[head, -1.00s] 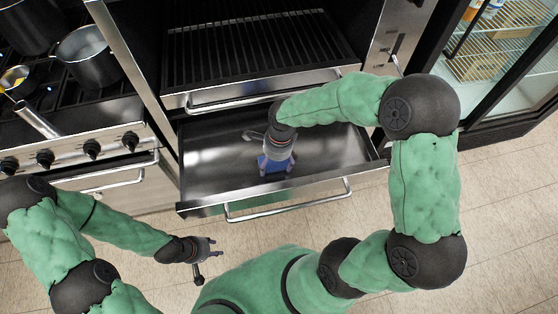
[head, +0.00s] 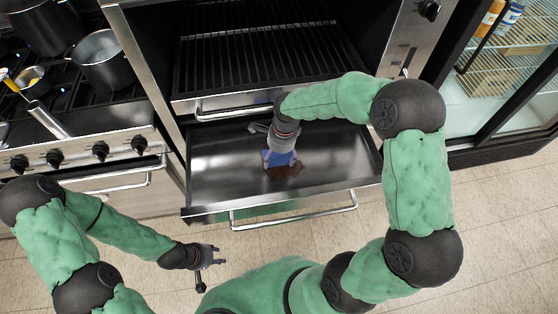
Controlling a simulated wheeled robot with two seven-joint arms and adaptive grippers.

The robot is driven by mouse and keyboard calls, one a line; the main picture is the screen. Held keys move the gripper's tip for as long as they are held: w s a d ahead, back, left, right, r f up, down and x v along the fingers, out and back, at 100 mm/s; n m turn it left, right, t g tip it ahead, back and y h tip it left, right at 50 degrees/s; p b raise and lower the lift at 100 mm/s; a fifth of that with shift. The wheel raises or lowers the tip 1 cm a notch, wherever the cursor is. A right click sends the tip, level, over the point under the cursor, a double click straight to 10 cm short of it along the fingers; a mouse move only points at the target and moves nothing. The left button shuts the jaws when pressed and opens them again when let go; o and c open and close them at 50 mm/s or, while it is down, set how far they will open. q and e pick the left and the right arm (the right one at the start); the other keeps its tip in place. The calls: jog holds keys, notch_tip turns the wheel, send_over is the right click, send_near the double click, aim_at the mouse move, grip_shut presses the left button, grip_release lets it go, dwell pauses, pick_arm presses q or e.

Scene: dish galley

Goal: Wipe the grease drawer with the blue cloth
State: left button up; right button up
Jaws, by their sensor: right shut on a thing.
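The grease drawer (head: 225,172) is a shallow dark metal drawer, pulled out below the grill. A brownish stain (head: 287,172) shows on its floor near the middle. My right gripper (head: 278,157) points down into the drawer and is shut on the blue cloth (head: 279,159). The cloth sits just behind the stain, at its upper edge; whether it presses on the floor is hard to tell. The fingertips are partly hidden by the gripper body. My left gripper (head: 217,256) is open and empty in front of the drawer, over the tiled floor.
The drawer's front bar handle (head: 295,210) faces me. Above the drawer is the grill rack (head: 255,55) with its own handle. A stove (head: 85,125) with pots stands left, and a glass-door fridge (head: 500,75) right. Tiled floor (head: 495,215) is clear at right.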

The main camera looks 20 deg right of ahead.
aim_at(268, 149)
jog(key=shift+w+d, duration=0.25)
jog(key=shift+w, duration=0.65)
jog(key=shift+w+d, duration=0.2)
jog(key=shift+w, duration=0.65)
jog(key=shift+w+d+r, duration=0.15)
jog(key=shift+w+r, duration=0.15)
jog(key=shift+w, duration=0.05)
jog(key=shift+w+a+r, duration=0.25)
jog(key=shift+a, duration=0.25)
jog(key=shift+w+a, duration=0.1)
jog(key=shift+a, duration=0.35)
jog(key=shift+s+a+f+p, duration=0.3)
jog(key=shift+s+a+p, duration=0.05)
jog(key=shift+s+a, duration=0.35)
jog(key=shift+s+f, duration=0.1)
jog(key=shift+s, duration=0.6)
jog(key=shift+s+a+f, duration=0.15)
jog(key=shift+s+a, duration=0.05)
jog(key=shift+s, duration=0.85)
jog(key=shift+s+a+f, duration=0.15)
jog(key=shift+s, duration=0.85)
pick_arm(q)
jog(key=shift+r, duration=0.5)
pick_arm(e)
jog(key=shift+s+a, duration=0.25)
jog(key=shift+s, duration=0.6)
jog(key=shift+s+a, duration=0.2)
jog(key=shift+s, duration=0.65)
jog(key=shift+r, duration=0.15)
